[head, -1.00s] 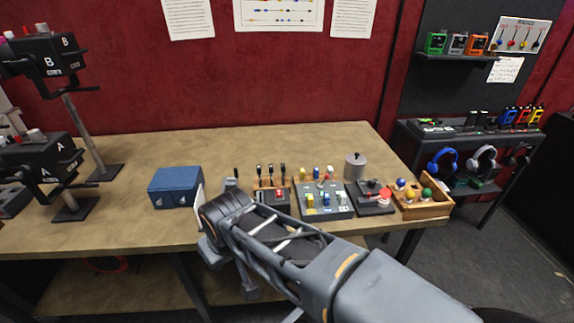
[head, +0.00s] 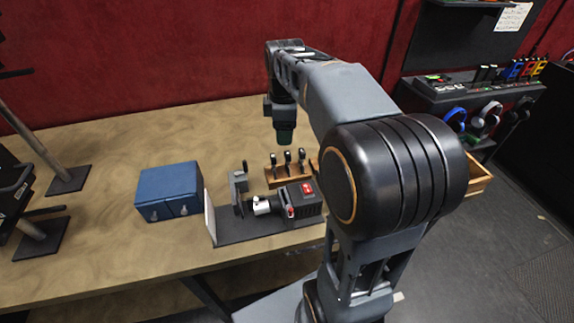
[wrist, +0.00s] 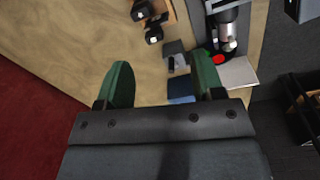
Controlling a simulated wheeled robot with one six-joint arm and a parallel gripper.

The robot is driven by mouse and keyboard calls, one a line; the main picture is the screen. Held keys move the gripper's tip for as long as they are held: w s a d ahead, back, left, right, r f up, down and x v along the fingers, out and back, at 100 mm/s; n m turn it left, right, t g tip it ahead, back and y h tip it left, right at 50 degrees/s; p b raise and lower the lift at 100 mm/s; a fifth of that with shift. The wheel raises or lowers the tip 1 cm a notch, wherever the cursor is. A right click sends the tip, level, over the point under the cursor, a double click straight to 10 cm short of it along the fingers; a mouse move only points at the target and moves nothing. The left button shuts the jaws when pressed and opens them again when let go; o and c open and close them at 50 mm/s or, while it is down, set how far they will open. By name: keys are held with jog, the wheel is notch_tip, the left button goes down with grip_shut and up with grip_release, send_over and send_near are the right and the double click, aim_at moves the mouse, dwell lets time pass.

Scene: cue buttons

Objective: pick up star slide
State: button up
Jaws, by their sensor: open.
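A small wooden rack (head: 290,174) holds three slides with dark handles (head: 287,158) upright, right of centre on the table. I cannot tell which one is the star slide; their faces are not readable. In the wrist view the rack (wrist: 163,12) and the slide handles (wrist: 153,33) show at the top edge, beyond my fingers. My gripper (head: 285,138) points down, above and just behind the rack in the head view. In the wrist view its green fingers (wrist: 164,80) are apart with nothing held between them.
A dark projector (head: 298,200) with a red button stands in front of the rack, facing a grey upright holder (head: 239,188) and a white screen (head: 210,216). A blue box (head: 168,192) is to the left. My arm hides the table's right part.

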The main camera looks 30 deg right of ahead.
aim_at(288, 153)
jog(key=f+n, duration=0.1)
jog(key=f, duration=0.1)
jog(key=w+d+f, duration=0.1)
jog(key=f, duration=0.2)
jog(key=w+d+f+n, duration=0.1)
jog(key=f, duration=0.1)
jog(key=shift+w+d+f+n+g+b, duration=0.1)
jog(key=shift+w+f+n+g+b, duration=0.1)
jog(key=shift+f+n+g+b, duration=0.1)
jog(key=shift+w+f, duration=0.1)
jog(key=shift+f, duration=3)
jog(key=shift+c, duration=0.4)
jog(key=c, duration=0.5)
jog(key=shift+c, duration=0.3)
jog(key=shift+r, duration=0.1)
